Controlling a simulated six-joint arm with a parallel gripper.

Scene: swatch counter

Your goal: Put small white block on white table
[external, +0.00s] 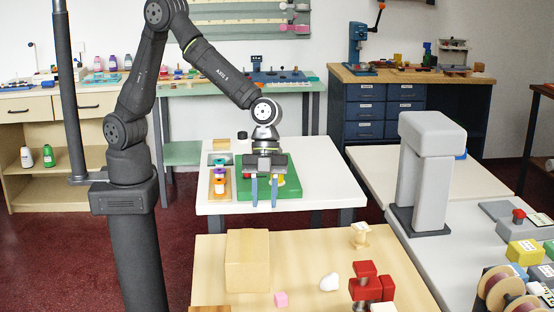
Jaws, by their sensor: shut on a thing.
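My gripper (264,203) is over the white table (322,165), in front of or above a green board (291,191) there. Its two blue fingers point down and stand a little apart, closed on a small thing.
A tray with colored pieces (219,186) lies left of my gripper. The white table's right side is clear. The wooden table (212,255) holds a wooden box (247,260), a pink cube (281,299) and red blocks (366,284). A tall grey machine (428,170) stands to the right.

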